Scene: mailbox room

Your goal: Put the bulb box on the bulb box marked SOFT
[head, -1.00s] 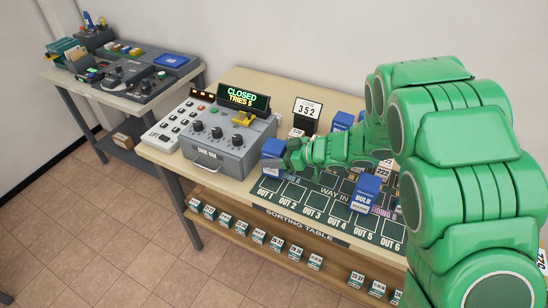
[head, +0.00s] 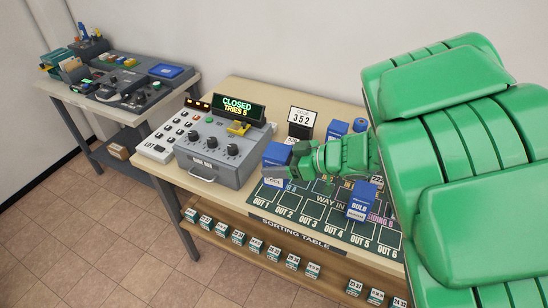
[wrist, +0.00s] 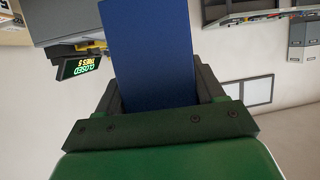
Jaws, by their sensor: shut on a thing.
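My gripper (head: 293,168) is shut on a blue bulb box (head: 277,154) over the left end of the sorting table's mat, beside the grey console. The held box also shows in the wrist view (wrist: 150,55), upright in the picture between the two fingers. Its label is partly covered by the gripper in the head view. Another blue box (head: 361,199), lettered BULB, stands on the mat to the right of my gripper; the small word on its lower label is too small to read. More blue boxes (head: 336,130) stand farther back, partly hidden by my arm. I cannot tell which is marked SOFT.
The grey console (head: 222,150) with knobs and a CLOSED sign (head: 240,107) stands left of the held box. A 352 number card (head: 302,116) stands behind. Numbered cards line the lower shelf (head: 240,222). The mat's front row of OUT squares (head: 290,205) looks clear.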

